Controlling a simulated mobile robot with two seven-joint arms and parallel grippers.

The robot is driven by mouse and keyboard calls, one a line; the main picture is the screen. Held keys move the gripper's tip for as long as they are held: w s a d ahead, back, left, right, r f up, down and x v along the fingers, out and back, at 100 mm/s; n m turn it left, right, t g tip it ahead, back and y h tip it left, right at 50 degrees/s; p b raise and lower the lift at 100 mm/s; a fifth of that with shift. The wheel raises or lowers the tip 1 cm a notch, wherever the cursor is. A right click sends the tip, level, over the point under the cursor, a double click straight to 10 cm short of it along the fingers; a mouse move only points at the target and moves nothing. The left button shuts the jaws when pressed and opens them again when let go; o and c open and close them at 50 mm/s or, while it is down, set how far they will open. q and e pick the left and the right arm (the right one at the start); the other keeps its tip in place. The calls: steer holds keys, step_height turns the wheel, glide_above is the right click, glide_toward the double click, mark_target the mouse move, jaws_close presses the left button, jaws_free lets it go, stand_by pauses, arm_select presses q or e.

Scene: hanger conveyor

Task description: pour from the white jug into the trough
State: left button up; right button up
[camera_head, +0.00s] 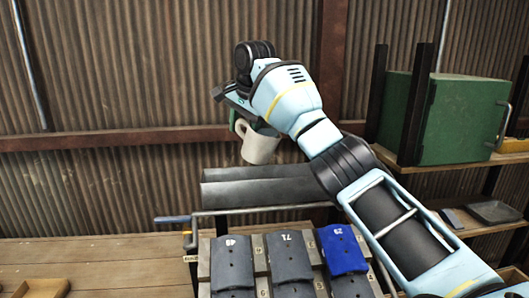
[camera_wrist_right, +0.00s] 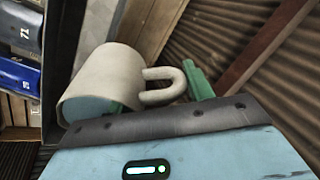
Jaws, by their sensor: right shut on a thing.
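The white jug (camera_head: 258,147) hangs in the air just above the left part of the dark grey trough (camera_head: 262,190), slightly tilted in the head view. My right gripper (camera_head: 246,124) is shut on the jug, with its green fingers at the jug's handle side. In the right wrist view the jug (camera_wrist_right: 105,72) lies tilted, its looped handle pointing right, with green finger parts (camera_wrist_right: 200,84) beside the handle. A bluish patch shows at the jug's lower left end; I cannot tell what it is. No stream of contents is visible. My left gripper is not in view.
Below the trough, a rack holds numbered dark grey blocks (camera_head: 292,258) and a blue one (camera_head: 342,250). A green box (camera_head: 458,120) stands on a shelf at right. A corrugated wall (camera_head: 120,70) closes the back. The wooden bench (camera_head: 95,260) at left is mostly clear.

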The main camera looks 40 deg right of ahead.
steer(key=shift+a+r, duration=0.15)
steer(key=shift+r+t, duration=0.25)
steer(key=shift+t, duration=0.15)
steer(key=shift+a+r, duration=0.1)
steer(key=shift+s+d+r+t+y, duration=0.2)
steer(key=shift+d+r+t+y, duration=0.1)
steer(key=shift+t, duration=0.4)
steer(key=shift+r, duration=0.1)
stand_by(0.6)
steer(key=shift+s+r+t, duration=0.15)
steer(key=shift+r+t, duration=0.05)
steer(key=shift+t, duration=0.4)
steer(key=shift+y, duration=0.3)
